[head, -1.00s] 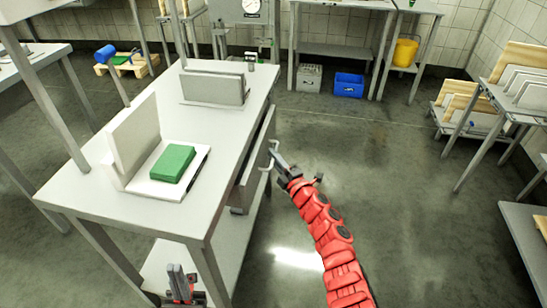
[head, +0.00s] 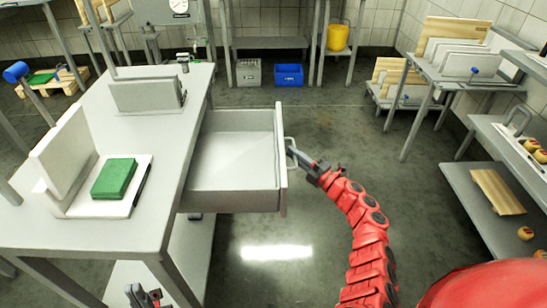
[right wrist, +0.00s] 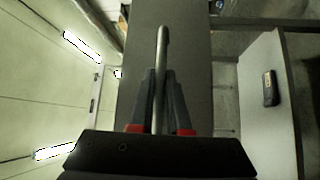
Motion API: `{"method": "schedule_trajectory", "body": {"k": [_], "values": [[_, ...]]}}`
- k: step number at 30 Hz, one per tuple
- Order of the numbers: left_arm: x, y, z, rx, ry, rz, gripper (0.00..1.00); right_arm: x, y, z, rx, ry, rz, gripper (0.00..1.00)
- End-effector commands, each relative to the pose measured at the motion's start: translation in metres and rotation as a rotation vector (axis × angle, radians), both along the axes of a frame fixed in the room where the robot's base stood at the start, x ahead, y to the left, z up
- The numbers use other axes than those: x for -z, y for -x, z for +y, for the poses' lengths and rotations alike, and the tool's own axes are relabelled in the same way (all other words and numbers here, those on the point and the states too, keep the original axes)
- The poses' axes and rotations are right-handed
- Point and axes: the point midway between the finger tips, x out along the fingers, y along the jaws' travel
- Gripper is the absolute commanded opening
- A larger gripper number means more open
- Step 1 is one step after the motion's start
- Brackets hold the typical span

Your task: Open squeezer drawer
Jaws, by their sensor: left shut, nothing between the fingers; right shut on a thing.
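The drawer (head: 235,172) is a light grey box under the metal table's right side. It stands well out from the table and its inside looks empty. Its front panel carries a bar handle (head: 289,155) on the outer face. My right gripper (head: 299,158) is shut on that handle; in the right wrist view the handle bar (right wrist: 161,70) runs between the two fingers. My left gripper (head: 143,297) is low at the bottom edge of the head view, beside the table legs. It is shut and empty, away from the drawer.
The table (head: 140,205) bears a green block (head: 114,178) on a white board and grey upright plates. Shelves with boards and cheese wheels stand at the right. A blue crate (head: 289,75) and a yellow bucket (head: 338,37) are at the back. The floor around the right arm is clear.

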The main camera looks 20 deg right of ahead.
Motion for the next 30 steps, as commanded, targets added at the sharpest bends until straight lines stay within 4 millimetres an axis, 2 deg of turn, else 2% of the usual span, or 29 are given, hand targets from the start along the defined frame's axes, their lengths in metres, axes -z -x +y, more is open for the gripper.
{"method": "schedule_trajectory", "body": {"k": [1, 6, 18, 19, 24, 30], "values": [[0.004, 0.0, 0.0, 0.0, 0.0, 0.0, 0.0, 0.002, 0.001, -0.008, 0.004, -0.001, 0.0, 0.0], [0.007, 0.0, 0.0, 0.0, 0.0, 0.0, 0.0, 0.001, 0.005, -0.022, 0.004, 0.001, 0.0, 0.0], [0.007, 0.0, 0.0, 0.0, 0.0, 0.0, 0.0, 0.0, 0.006, -0.025, 0.002, 0.001, 0.0, 0.0], [0.007, 0.0, 0.0, 0.0, 0.0, 0.0, 0.0, 0.0, 0.006, -0.025, 0.002, 0.001, 0.0, 0.17], [0.007, 0.0, 0.0, 0.0, 0.0, 0.0, 0.0, 0.0, 0.006, -0.024, 0.001, 0.001, 0.0, 0.45], [0.007, 0.0, 0.0, 0.0, 0.0, 0.0, 0.0, 0.0, 0.006, -0.024, 0.001, 0.001, 0.0, 0.45]]}}
